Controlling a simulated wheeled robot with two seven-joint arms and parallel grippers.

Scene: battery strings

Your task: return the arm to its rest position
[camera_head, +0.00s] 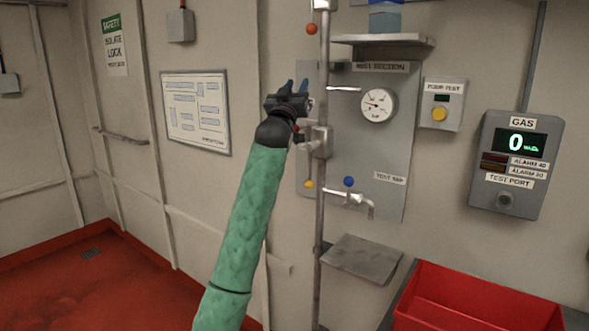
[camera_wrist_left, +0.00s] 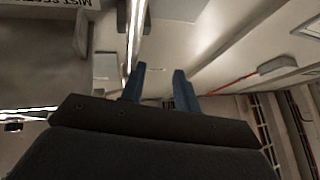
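My left arm, in a green sleeve, reaches up from the bottom of the head view. My left gripper (camera_head: 298,86) has two blue fingers pointing up, in front of the wall panel's left edge and left of the vertical pipe (camera_head: 323,200). In the left wrist view my left gripper (camera_wrist_left: 158,72) shows its fingers apart with nothing between them. The pipe (camera_wrist_left: 136,30) runs close by its left finger there; I cannot tell whether they touch. My right arm and gripper are not in view.
The panel (camera_head: 400,160) carries a gauge (camera_head: 377,105) and a tap (camera_head: 352,198). A small shelf (camera_head: 360,258) juts out below. A red bin (camera_head: 480,300) stands lower right. A gas monitor (camera_head: 515,163) hangs on the right. Open red floor (camera_head: 100,285) lies at the left.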

